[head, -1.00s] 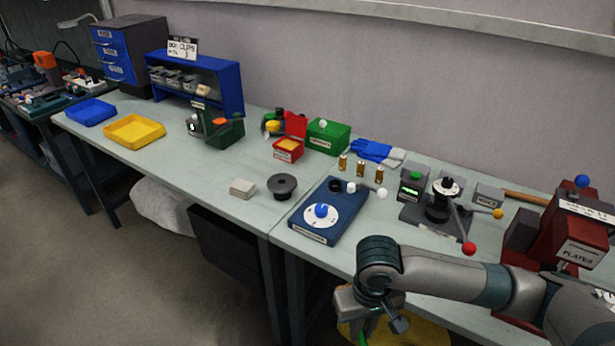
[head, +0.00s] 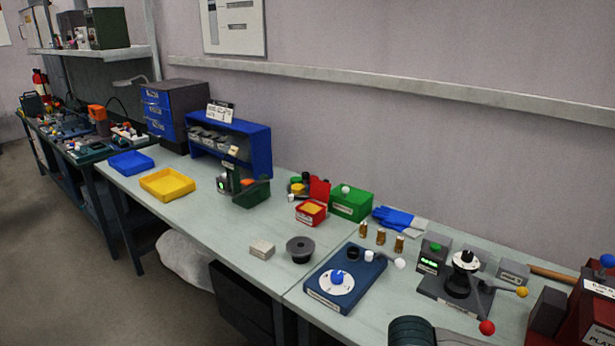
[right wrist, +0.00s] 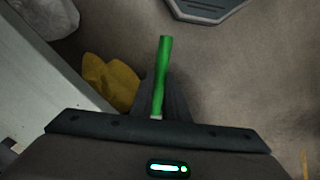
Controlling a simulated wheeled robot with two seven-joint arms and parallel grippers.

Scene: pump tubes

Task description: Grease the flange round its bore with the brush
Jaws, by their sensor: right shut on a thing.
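A dark grey round flange (head: 300,249) with a raised hub lies flat on the bench, left of a blue fixture. Its bore shows only as a small dark spot. The brush (right wrist: 161,75) shows in the right wrist view as a green handle sticking out of my right gripper (right wrist: 163,108), which is shut on it. Its bristles are not visible. The right gripper is out of the head view; only a piece of my right arm shows at the bottom edge. My left gripper is in neither view.
The blue fixture (head: 345,280) carries a white disc with a blue knob. A red box (head: 311,219) with yellow contents and a green box (head: 352,205) stand behind. A pale block (head: 262,249) lies left of the flange. A lever press (head: 460,285) stands right.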

